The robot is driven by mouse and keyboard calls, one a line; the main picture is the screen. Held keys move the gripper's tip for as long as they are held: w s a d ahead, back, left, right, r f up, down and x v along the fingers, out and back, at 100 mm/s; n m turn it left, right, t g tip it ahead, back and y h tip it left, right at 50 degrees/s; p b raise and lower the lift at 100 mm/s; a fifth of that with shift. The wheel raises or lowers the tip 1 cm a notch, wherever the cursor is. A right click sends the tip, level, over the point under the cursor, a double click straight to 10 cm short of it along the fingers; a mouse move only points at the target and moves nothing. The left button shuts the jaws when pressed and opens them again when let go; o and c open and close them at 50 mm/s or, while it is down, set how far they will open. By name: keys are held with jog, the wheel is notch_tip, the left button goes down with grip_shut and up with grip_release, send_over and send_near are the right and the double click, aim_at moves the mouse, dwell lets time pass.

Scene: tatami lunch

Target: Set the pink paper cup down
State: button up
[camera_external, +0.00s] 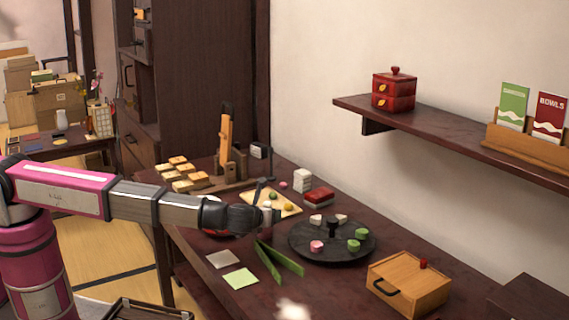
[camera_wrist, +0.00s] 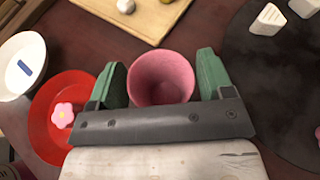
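The pink paper cup (camera_wrist: 162,68) is in the wrist view, mouth toward the camera, and looks empty. My gripper (camera_wrist: 162,62) has its two green fingers against opposite sides of the cup. It appears shut on it. The cup is above or on the dark table (camera_wrist: 75,35); its base is hidden, so I cannot tell whether it touches. In the external view my gripper (camera_external: 268,210) is over the table beside the wooden board, and the cup cannot be made out there.
A red plate (camera_wrist: 75,85) with a pink flower piece and a white dish (camera_wrist: 12,55) lie left of the cup. A wooden board (camera_wrist: 150,25) lies beyond it, and a black round tray (camera_external: 350,228) with several pieces lies right. A drawer box (camera_external: 410,285) stands near the front.

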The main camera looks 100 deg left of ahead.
jog(key=shift+o, duration=0.2)
jog(key=shift+r, duration=0.1)
jog(key=shift+d+r, duration=0.15)
jog(key=v, duration=1.1)
jog(key=shift+o, duration=0.7)
jog(key=shift+d+r, duration=0.1)
jog(key=shift+d, duration=0.2)
jog(key=x, duration=1.2)
jog(key=shift+a+f, duration=0.1)
jog(key=shift+f, duration=0.15)
jog(key=c, duration=1.1)
jog(key=shift+r, duration=0.2)
